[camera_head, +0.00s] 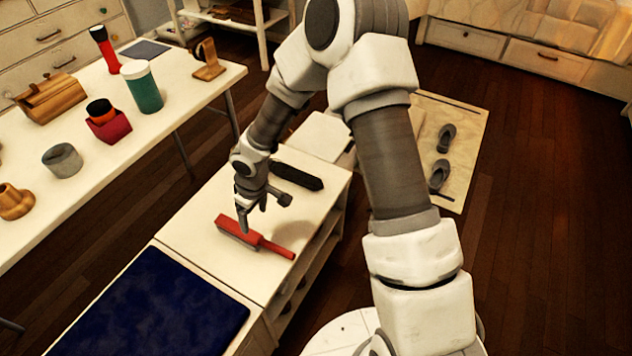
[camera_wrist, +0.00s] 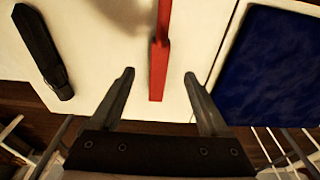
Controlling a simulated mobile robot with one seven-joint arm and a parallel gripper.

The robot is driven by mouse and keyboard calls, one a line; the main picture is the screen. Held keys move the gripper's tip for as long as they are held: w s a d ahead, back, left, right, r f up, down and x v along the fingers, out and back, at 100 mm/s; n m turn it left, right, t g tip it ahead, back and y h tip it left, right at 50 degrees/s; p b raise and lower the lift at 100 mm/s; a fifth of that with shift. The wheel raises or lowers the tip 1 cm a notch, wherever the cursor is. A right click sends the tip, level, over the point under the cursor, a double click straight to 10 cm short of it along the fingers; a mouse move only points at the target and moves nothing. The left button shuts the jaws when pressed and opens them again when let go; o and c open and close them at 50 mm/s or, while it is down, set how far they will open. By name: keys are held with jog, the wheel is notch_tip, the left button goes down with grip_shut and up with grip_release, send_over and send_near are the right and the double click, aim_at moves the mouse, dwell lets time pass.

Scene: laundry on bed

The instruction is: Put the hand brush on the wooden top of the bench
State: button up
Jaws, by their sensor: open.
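The red hand brush (camera_head: 255,240) lies on the pale top of the bench (camera_head: 195,235), its wider end to the left and its thin handle to the right. It also shows in the wrist view (camera_wrist: 158,65), with its wider end near the fingertips. My gripper (camera_head: 250,215) is over the wider end, pointing down. In the wrist view my gripper (camera_wrist: 159,76) is open and empty, with one finger on each side of the brush's line. I cannot tell its exact height above the brush.
A dark elongated object (camera_head: 297,175) lies on the bench behind the brush. A dark blue cushion (camera_head: 150,310) covers the bench's near part. A white table (camera_head: 95,190) with cups, a green canister (camera_head: 142,88) and a wooden box stands left. Slippers (camera_head: 440,175) lie on a mat at right.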

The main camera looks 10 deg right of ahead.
jog(key=s+d+r+m+t+h, duration=0.1)
jog(key=d+r, duration=0.3)
jog(key=r, duration=0.3)
jog(key=s+d+r+m+h, duration=0.1)
jog(key=d+r+m, duration=0.1)
jog(key=d+r, duration=0.45)
jog(key=s+d+r+m+t+h, duration=0.1)
jog(key=d+r, duration=0.2)
jog(key=r, duration=0.6)
jog(key=s+d+r+m+t, duration=0.1)
jog(key=s+d+r+m, duration=0.1)
jog(key=s+r, duration=0.4)
jog(key=s+d+r+m+t+y, duration=0.1)
jog(key=s+r, duration=0.4)
jog(key=s, duration=0.6)
jog(key=d+m, duration=0.1)
jog(key=m, duration=0.1)
jog(key=shift+s+d+r+m+y, duration=0.25)
jog(key=shift+s+r+m+y, duration=0.05)
jog(key=shift+r, duration=0.05)
notch_tip(320, 180, up, 17)
jog(key=p, duration=1.7)
jog(key=shift+r, duration=0.2)
jog(key=shift+f, duration=0.15)
jog(key=c, duration=0.5)
jog(key=shift+o, duration=0.2)
jog(key=shift+a, duration=0.15)
